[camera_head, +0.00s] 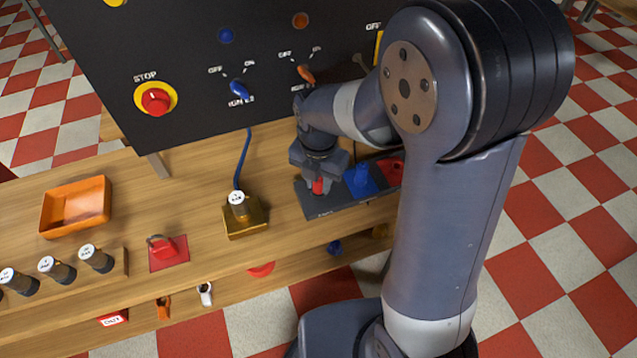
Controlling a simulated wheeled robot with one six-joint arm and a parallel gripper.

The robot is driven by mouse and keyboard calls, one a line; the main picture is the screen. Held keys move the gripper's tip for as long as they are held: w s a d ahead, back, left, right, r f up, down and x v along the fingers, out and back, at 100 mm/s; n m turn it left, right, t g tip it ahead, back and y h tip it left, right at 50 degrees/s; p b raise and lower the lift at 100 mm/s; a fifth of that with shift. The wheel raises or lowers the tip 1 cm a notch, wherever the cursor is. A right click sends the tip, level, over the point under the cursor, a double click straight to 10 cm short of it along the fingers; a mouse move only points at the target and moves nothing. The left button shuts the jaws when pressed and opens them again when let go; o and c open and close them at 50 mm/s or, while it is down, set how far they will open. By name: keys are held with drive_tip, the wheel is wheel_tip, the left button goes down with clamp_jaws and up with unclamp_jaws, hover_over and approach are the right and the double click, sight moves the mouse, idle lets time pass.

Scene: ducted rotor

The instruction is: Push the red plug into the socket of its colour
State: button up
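My gripper (318,187) points down over the left end of a dark strip (318,208) on the wooden bench. Its fingers are closed on either side of a narrow red piece, which looks like the red plug (318,186). The plug's lower end is near the strip; I cannot tell whether it is seated in it. To the right on the same strip are a blue piece (361,179) and a red piece (391,170). My arm partly hides the strip's right end, and the gripper hides the spot under the plug.
A black panel (200,50) with a red STOP button (155,100) and switches stands behind. A brass block (246,222) with a blue cable, a red pad (168,254) and an orange tray (75,206) are to the left. Bare bench lies between.

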drive_tip(key=c, duration=0.4)
wheel_tip(320, 180, up, 10)
idle(0.5)
